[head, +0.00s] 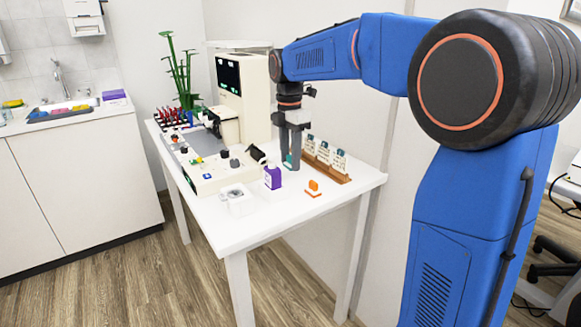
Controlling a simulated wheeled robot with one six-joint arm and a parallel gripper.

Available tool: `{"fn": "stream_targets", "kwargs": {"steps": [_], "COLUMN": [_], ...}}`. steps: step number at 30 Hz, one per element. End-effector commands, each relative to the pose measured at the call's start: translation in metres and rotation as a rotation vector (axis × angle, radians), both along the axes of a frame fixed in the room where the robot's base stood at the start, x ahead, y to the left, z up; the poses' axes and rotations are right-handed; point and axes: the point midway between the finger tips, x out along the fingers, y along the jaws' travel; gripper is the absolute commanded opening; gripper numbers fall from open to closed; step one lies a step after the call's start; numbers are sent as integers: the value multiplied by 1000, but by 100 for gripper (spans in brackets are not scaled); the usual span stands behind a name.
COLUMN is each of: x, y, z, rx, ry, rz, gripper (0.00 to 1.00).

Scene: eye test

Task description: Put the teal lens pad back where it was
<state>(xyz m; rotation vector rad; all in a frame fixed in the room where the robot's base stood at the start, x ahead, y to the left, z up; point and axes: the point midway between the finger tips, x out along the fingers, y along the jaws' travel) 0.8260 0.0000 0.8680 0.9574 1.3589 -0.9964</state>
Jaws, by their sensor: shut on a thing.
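My gripper (292,164) points down over the right back part of the white table, just left of a brown wooden rack. A small patch of teal, the teal lens pad (289,158), shows between its dark grey fingers. The gripper is shut on the pad, and the fingers hide most of it. The fingertips are close to the tabletop; I cannot tell whether the pad touches it.
The wooden rack (327,172) holds several white pieces. A purple and white bottle (272,178), an orange item (313,186) and a white box (238,201) stand in front. A beige tray (207,178) and tall instrument (252,95) are left. The table's (310,217) front right is clear.

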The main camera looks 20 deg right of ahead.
Motion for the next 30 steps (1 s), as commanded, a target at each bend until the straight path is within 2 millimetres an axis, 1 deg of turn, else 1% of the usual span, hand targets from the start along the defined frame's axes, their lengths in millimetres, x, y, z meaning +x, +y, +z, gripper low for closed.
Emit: {"fn": "stream_targets", "kwargs": {"steps": [3,6,18,19,21,30], "x": [-1,-1,0,0,0,0], "y": [0,0,0,0,0,0], "z": [-16,-27,-33,-32,-32,-31], "rx": [0,0,0,0,0,0], "ry": [3,3,1,1,1,1], "rz": [0,0,0,0,0,0], "gripper": [12,12,12,38,52,52]}}
